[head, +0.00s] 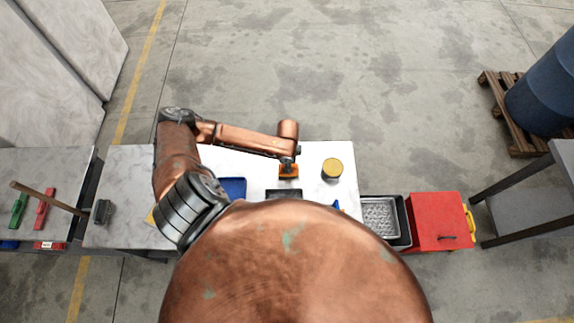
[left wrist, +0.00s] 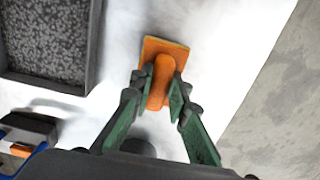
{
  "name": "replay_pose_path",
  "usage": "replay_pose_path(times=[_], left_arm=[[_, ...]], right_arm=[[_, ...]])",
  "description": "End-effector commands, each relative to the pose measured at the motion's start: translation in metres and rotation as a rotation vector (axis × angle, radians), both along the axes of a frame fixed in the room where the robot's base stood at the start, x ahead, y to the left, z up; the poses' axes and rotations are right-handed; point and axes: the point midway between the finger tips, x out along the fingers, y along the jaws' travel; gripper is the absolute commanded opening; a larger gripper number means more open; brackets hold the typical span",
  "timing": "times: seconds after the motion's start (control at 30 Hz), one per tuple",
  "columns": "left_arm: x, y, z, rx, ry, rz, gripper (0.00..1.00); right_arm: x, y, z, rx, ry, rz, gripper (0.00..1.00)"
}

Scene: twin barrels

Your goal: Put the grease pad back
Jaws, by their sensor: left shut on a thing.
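The grease pad appears to be an orange block with an upright orange handle, near the far edge of the white table (head: 325,150) in the head view. In the left wrist view the orange pad (left wrist: 168,47) shows its flat base beyond the handle. My left gripper (left wrist: 160,92) has its green fingers on both sides of the handle, shut on it. In the head view the left gripper (head: 288,161) sits right over the orange pad (head: 289,172). I cannot tell whether the pad touches the table. My right gripper is not in view.
A gold-topped tin (head: 332,169) stands right of the pad. A dark tray with speckled grey filling (left wrist: 88,70) is close by. A blue tray (head: 233,187) lies left. A metal tray (head: 380,217) and red box (head: 438,220) are at the right.

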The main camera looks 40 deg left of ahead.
Motion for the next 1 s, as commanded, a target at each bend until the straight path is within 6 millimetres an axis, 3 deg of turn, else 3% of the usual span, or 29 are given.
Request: replay_pose_path(times=[0.4, 0.43, 0.67, 1.0], left_arm=[[0.0002, 0.0001, -0.0079, 0.0, -0.001, 0.001, 0.0], [0.0002, 0.0002, -0.0083, 0.001, -0.001, 0.001, 0.16], [0.0002, 0.0002, -0.0078, 0.0, -0.001, 0.0, 0.32], [0.0004, 0.0001, -0.0047, 0.0, -0.001, 0.0, 0.33]], right_arm=[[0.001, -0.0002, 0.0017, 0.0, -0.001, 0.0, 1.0], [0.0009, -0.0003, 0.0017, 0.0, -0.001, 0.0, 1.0], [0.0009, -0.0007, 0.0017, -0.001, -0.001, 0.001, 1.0], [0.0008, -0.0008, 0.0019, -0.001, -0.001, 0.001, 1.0]])
